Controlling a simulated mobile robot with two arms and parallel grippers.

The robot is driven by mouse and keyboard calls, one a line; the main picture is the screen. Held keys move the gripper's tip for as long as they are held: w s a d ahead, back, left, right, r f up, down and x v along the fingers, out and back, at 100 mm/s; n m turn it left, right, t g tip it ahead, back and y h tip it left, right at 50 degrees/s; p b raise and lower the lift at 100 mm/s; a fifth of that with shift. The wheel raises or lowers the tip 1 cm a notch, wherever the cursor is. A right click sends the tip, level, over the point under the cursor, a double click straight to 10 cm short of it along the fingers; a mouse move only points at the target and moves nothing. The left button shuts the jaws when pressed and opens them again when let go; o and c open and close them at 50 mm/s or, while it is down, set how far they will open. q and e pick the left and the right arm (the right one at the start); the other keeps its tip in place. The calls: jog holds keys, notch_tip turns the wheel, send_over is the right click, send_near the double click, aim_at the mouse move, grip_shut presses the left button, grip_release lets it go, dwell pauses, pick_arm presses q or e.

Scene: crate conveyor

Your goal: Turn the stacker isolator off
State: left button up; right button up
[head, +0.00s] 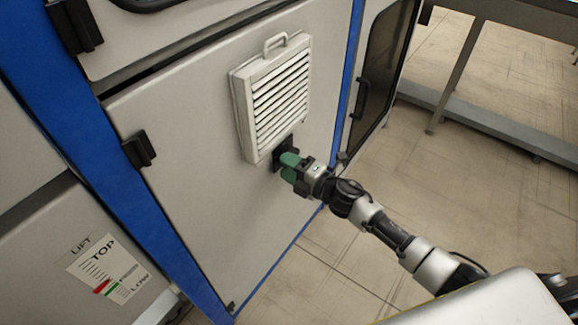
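A small black fitting (281,151), perhaps the isolator, sits on the grey cabinet door just below the louvred vent. My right gripper (286,166), with green fingers, is right at this fitting and covers most of it. The fingertips are at the fitting or very close to it. I cannot tell whether they grip a handle there, and the position of any switch is hidden. My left gripper is not in view.
The louvred vent panel (276,92) with a top handle juts out just above the gripper. The grey door (190,130) has black hinges and a blue frame. A lift gauge (108,270) is at lower left. Tiled floor (480,190) is clear at right, below a metal frame (470,110).

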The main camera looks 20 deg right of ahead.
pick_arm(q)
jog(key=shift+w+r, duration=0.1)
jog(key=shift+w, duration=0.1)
pick_arm(e)
jog(key=v, duration=1.1)
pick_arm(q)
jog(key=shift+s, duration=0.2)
pick_arm(e)
jog(key=shift+w, duration=0.1)
